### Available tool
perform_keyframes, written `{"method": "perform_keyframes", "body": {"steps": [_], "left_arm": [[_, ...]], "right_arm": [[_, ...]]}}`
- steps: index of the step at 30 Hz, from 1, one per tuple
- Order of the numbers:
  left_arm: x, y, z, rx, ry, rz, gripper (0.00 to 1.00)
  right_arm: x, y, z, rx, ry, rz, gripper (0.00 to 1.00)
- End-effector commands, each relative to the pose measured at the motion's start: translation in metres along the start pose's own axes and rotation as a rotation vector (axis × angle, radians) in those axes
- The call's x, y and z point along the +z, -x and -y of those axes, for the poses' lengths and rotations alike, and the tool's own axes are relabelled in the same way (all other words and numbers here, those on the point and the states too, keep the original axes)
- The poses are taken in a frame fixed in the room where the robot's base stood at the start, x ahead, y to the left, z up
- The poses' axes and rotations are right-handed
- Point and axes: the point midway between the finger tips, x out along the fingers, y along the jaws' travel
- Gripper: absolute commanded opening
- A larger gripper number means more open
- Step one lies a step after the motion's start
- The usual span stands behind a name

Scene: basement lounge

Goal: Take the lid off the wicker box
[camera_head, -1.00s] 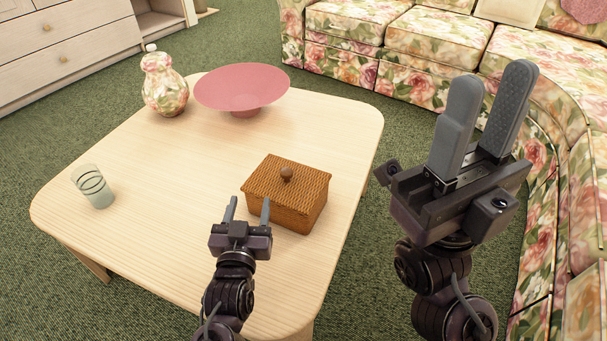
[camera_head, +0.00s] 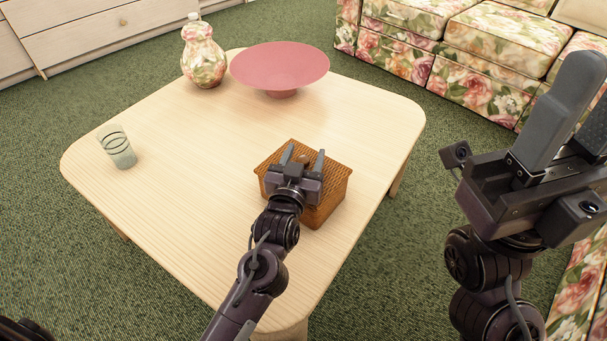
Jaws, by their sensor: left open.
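The brown wicker box (camera_head: 328,208) stands on the near right part of the table, with its flat woven lid (camera_head: 338,173) on top. The lid's round wooden knob (camera_head: 304,158) shows between the fingers of my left gripper (camera_head: 304,157). That gripper is open, with one finger to each side of the knob; I cannot tell whether they touch it. Its body hides the front left of the box and lid. My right gripper (camera_head: 590,100) is raised at the right edge, apart from the box, open and empty, its right finger partly cut off.
The pale wooden table (camera_head: 190,215) also holds a striped glass (camera_head: 117,148) at left, a floral jar (camera_head: 204,58) at the back and a wide pink bowl (camera_head: 280,68). The table middle is clear. A floral sofa (camera_head: 480,75) stands behind at right, drawers (camera_head: 100,35) at back left.

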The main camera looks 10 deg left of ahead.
Motion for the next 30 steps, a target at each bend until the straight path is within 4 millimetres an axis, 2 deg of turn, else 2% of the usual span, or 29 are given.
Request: {"method": "perform_keyframes", "body": {"steps": [3, 10, 22, 30], "left_arm": [[0.0003, -0.0077, 0.0, 0.0, 0.0, 0.0, 0.52], [-0.0002, -0.008, 0.0, 0.001, 0.0, 0.001, 0.51], [-0.0002, -0.0077, 0.0, 0.0, 0.0, 0.001, 0.0], [-0.0029, -0.0078, -0.0001, 0.001, 0.0, 0.0, 0.0]], "right_arm": [[-0.0005, -0.0008, 0.0008, -0.004, 0.001, -0.008, 0.36], [-0.0004, -0.0019, 0.0008, -0.004, 0.001, -0.008, 0.36], [-0.0006, -0.0019, 0.0009, -0.004, 0.0, -0.009, 0.36], [-0.0007, -0.0033, 0.0008, -0.004, 0.0, -0.009, 0.36]]}}
